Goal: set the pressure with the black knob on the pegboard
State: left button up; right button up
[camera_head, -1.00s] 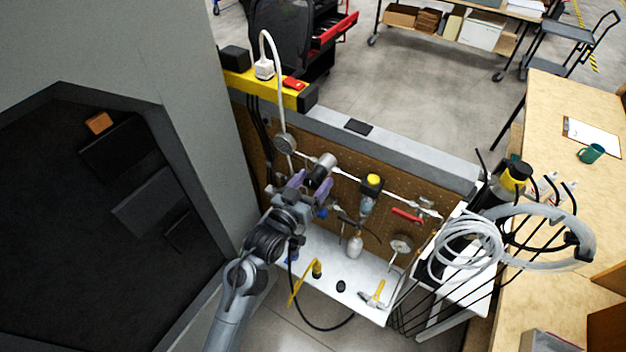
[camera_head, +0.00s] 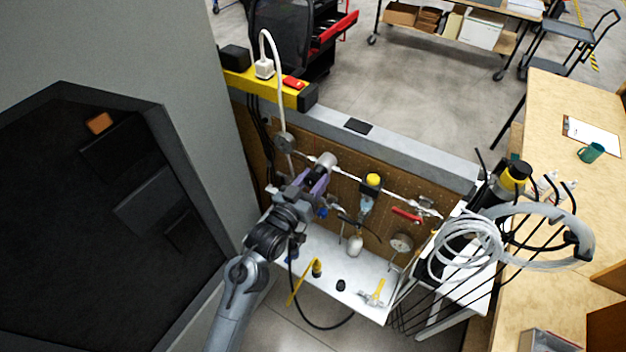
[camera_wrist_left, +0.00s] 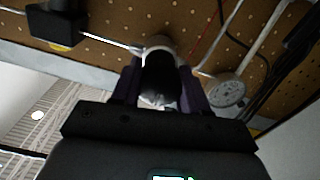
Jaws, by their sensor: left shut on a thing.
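The black knob (camera_wrist_left: 161,78) sits on the front of a light cylindrical regulator body (camera_head: 326,160) on the brown pegboard (camera_head: 345,200). My left gripper (camera_head: 315,178) is at the knob, with its purple fingers on both sides. In the left wrist view, the fingers (camera_wrist_left: 160,88) are closed around the knob's sides. In the head view, the gripper hides most of the knob. A round grey gauge (camera_wrist_left: 226,93) is beside it in the wrist view; it also shows in the head view (camera_head: 284,142). My right gripper does not show.
A yellow-capped filter unit (camera_head: 371,187) and a red-handled valve (camera_head: 407,215) are on the pegboard to the right. A white shelf (camera_head: 330,272) below holds a yellow-handled tool (camera_head: 377,292) and small parts. Coiled hose (camera_head: 467,249) hangs at the right.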

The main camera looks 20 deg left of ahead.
pick_arm(q)
jog(key=m+p, duration=0.2)
jog(key=m, duration=0.1)
jog(key=shift+m, duration=0.4)
jog(key=m+p, duration=0.1)
jog(key=m, duration=0.2)
jog(key=shift+m, duration=0.3)
jog(key=m+p, duration=0.1)
jog(key=m, duration=0.2)
jog(key=shift+m, duration=0.3)
jog(key=m+p, duration=0.1)
jog(key=m, duration=0.3)
jog(key=shift+a+m+p, duration=0.1)
jog(key=shift+m+p, duration=0.2)
jog(key=shift+p, duration=0.1)
jog(key=m+p, duration=0.1)
jog(key=m, duration=0.2)
jog(key=shift+m, duration=0.3)
jog(key=m+p, duration=0.1)
jog(key=m, duration=0.2)
jog(key=shift+r+m, duration=0.1)
jog(key=shift+m, duration=0.2)
jog(key=m+p, duration=0.1)
jog(key=m, duration=0.4)
jog(key=shift+m+p, duration=0.3)
jog(key=shift+p, duration=0.1)
